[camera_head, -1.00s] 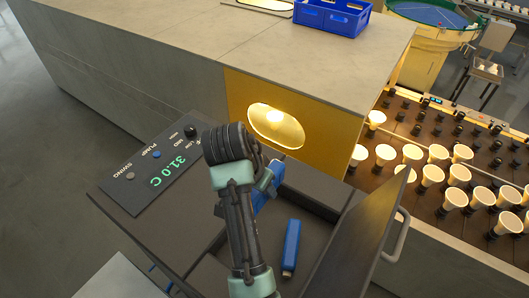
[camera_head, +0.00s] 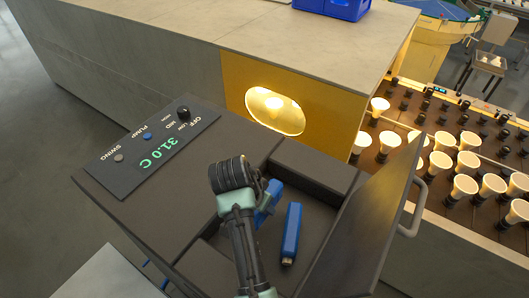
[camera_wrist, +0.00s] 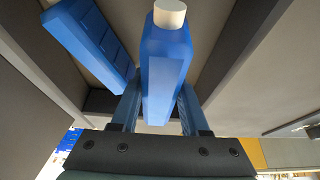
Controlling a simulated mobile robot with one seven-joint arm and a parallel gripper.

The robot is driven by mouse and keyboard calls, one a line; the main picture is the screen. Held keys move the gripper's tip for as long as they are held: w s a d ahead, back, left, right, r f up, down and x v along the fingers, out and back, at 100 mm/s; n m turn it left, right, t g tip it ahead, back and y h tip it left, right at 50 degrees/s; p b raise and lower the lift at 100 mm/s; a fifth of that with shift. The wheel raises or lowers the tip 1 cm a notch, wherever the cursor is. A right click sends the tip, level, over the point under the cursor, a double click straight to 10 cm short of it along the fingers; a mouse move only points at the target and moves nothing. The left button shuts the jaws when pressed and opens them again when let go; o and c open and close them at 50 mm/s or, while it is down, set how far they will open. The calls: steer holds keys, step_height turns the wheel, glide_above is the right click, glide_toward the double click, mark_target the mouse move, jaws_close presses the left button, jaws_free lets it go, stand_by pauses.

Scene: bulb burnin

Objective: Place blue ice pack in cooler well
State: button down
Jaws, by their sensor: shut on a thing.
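A blue ice pack with a white cap (camera_wrist: 164,70) stands between the two fingers of my gripper (camera_wrist: 158,95) in the wrist view. My gripper is shut on it. In the head view the held ice pack (camera_head: 266,205) is partly hidden by my arm and is over or inside the open dark cooler well (camera_head: 318,207); its exact height is unclear. A second blue ice pack (camera_head: 291,232) lies in the well to the right of the held one. It also shows at the upper left in the wrist view (camera_wrist: 92,40), apart from the held pack.
The cooler's lid (camera_head: 362,225) stands open at the well's right. A control panel (camera_head: 155,148) reading 31.0 C is at the left. A yellow panel with a lit round opening (camera_head: 275,110) rises behind. Bulb racks (camera_head: 435,165) are at the right; a blue crate (camera_head: 335,6) is at the back.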

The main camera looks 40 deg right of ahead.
steer(key=shift+w+f+p, duration=0.15)
steer(key=shift+f+p, duration=0.25)
steer(key=shift+f, duration=1.8)
steer(key=shift+f, duration=0.15)
steer(key=shift+c, duration=2)
jaws_free()
steer(key=b+v, duration=0.1)
steer(key=v, duration=1.1)
steer(key=shift+b, duration=0.35)
